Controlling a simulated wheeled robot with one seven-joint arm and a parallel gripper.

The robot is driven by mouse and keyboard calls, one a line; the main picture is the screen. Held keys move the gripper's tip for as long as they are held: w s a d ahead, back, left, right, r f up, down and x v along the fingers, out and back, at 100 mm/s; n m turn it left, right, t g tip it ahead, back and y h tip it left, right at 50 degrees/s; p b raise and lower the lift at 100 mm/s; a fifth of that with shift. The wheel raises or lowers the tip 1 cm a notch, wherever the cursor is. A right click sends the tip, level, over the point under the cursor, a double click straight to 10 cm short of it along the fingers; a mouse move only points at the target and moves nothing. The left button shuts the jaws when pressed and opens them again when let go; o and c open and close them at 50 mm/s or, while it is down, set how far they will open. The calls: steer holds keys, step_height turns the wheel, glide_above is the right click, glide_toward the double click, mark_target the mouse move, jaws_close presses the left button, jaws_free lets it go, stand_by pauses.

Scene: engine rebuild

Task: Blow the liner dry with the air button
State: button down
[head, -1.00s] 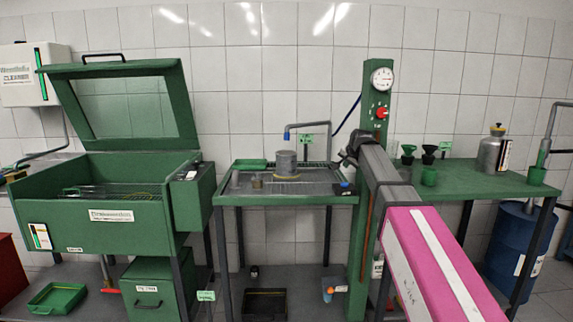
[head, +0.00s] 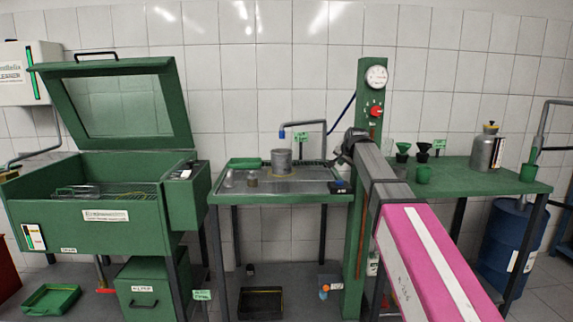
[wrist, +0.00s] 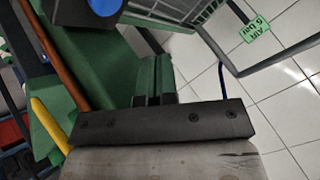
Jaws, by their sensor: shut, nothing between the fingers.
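The liner, a grey metal cylinder (head: 281,161), stands upright on the green-framed wash tray (head: 232,200) in the head view. A bent grey pipe with a blue tip (head: 282,133) hangs just above it. The air button, a blue spot on a small black box (head: 340,187), sits at the tray's front right corner. A blue disc on a dark box, apparently this button (wrist: 105,5), is cut by the top edge in the wrist view. My gripper (wrist: 152,62) is shut and empty, apart from the button. In the head view its fingers are too small to make out.
A green post (head: 371,85) with gauge and red knob stands right beside my arm. A smaller metal cup (head: 252,178) and green dish (head: 246,163) share the tray. A green parts washer (head: 110,215) with raised lid is left; a green bench (head: 470,178) is right.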

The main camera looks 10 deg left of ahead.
mark_target(341, 182)
step_height(341, 182, up, 4)
steer(key=shift+f, duration=0.1)
steer(key=shift+f, duration=0.1)
stand_by(0.4)
steer(key=shift+f, duration=4.3)
steer(key=shift+f, duration=0.2)
steer(key=shift+f, duration=0.25)
steer(key=shift+f, duration=0.5)
steer(key=shift+r, duration=0.95)
